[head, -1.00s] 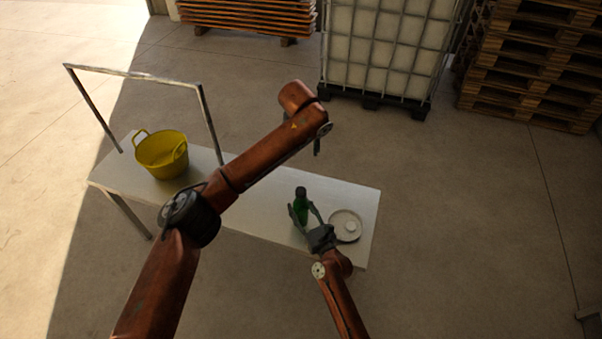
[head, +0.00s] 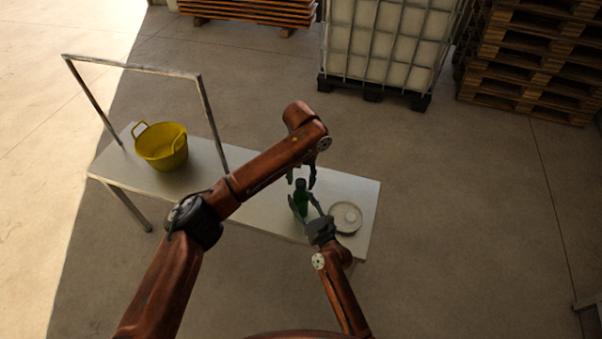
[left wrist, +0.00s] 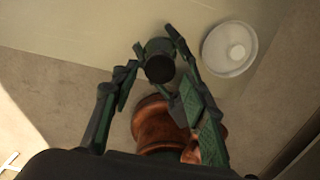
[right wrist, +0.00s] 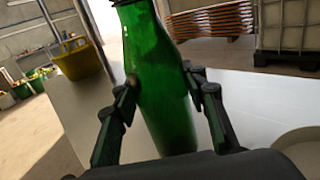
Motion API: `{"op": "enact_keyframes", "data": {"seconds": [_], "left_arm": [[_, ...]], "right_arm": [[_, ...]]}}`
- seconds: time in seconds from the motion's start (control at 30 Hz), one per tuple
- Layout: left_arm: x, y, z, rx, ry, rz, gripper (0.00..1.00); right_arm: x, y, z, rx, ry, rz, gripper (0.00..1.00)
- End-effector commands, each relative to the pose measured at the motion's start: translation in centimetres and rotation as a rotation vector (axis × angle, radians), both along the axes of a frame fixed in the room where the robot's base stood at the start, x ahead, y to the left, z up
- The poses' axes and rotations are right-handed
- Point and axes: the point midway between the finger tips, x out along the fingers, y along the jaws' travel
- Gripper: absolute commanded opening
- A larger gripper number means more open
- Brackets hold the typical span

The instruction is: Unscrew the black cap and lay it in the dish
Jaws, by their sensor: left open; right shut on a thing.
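A green bottle (head: 301,202) stands upright on the pale table (head: 240,200); its glass body fills the middle of the right wrist view (right wrist: 160,75). Its black cap (head: 300,183) is on top and shows from above in the left wrist view (left wrist: 160,69). My right gripper (head: 306,207) is shut around the bottle's body. My left gripper (head: 302,179) points down over the bottle, open, its fingers on either side of the cap with gaps. The round pale dish (head: 345,217) lies right of the bottle, with a small white round shape at its middle.
A yellow tub (head: 161,147) stands on the left part of the table, near a metal frame (head: 130,72). A caged white tank (head: 385,45) and stacked pallets (head: 530,60) stand on the floor behind. The table between tub and bottle is clear.

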Motion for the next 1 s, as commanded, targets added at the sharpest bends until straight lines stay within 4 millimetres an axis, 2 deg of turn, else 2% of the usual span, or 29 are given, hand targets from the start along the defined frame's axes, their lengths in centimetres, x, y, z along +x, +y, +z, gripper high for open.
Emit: {"op": "enact_keyframes", "data": {"seconds": [0.37,0.9,1.0], "left_arm": [[0.02,0.03,-0.49,0.000,-0.001,0.001,0.40],[-0.01,-0.05,-0.46,-0.001,0.000,0.000,0.02],[-0.02,-0.07,-0.46,-0.001,0.000,0.000,0.00]], "right_arm": [[0.04,0.02,0.16,0.001,-0.002,0.000,0.00],[0.03,0.06,0.16,0.000,-0.002,0.001,0.00],[0.03,0.07,0.15,0.000,-0.002,0.001,0.00]]}}
